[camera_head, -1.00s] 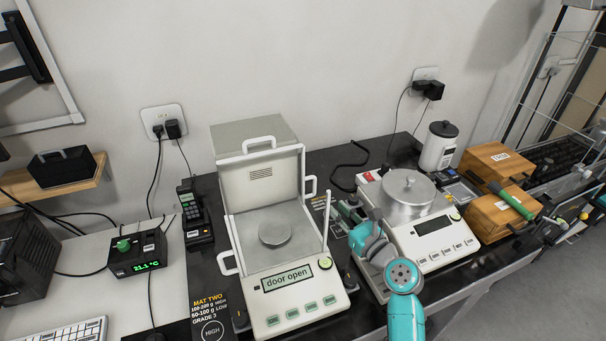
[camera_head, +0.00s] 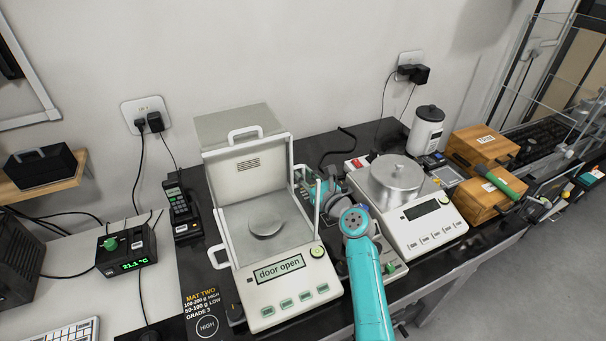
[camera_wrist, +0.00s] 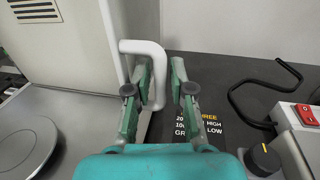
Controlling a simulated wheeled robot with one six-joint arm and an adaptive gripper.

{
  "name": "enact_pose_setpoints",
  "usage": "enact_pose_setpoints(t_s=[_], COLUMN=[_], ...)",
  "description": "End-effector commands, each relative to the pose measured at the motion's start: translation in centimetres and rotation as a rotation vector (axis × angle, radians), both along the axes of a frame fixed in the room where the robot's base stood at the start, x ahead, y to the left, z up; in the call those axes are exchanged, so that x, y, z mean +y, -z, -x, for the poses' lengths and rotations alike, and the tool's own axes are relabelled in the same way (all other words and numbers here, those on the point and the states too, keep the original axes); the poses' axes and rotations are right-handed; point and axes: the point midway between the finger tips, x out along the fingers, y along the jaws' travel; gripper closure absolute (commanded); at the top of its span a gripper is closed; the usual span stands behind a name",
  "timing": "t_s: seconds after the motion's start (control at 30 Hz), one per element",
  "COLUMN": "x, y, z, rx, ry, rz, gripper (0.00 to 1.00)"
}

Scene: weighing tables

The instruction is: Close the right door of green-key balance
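The green-key balance (camera_head: 291,301) stands on the dark bench, with "door open" on its display (camera_head: 279,269). Its right door is slid towards the back, leaving the front part of the right side open. In the wrist view the door's white loop handle (camera_wrist: 158,72) stands out from the door edge. My gripper (camera_wrist: 160,80) is open, one finger on each side of the handle's outer bar. Whether a finger touches it I cannot tell. In the head view my gripper (camera_head: 308,187) is at the balance's right rear side, its fingertips partly hidden.
A second balance (camera_head: 428,236) with a silver round cover stands close on the right, with a red switch (camera_wrist: 306,114) near my gripper. A thin white post (camera_head: 318,208) rises at the green-key balance's front right. The round pan (camera_head: 265,222) is empty. A black cable (camera_wrist: 262,95) lies behind.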

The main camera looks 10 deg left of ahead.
Motion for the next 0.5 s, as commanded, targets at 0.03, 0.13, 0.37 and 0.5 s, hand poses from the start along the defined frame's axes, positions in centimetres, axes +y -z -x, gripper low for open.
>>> enact_pose_setpoints(t_s=[0.03, 0.13, 0.37, 0.5], x=[0.11, 0.18, 0.16, 0.16], y=[0.0, 0.01, 0.0, 0.01], z=[-0.11, -0.18, -0.16, -0.16], rx=[0.0, 0.0, 0.0, 0.0], ry=[0.0, 0.0, 0.0, 0.0], rz=[0.0, 0.0, 0.0, 0.0], gripper=[0.78, 0.78, 0.93, 1.0])
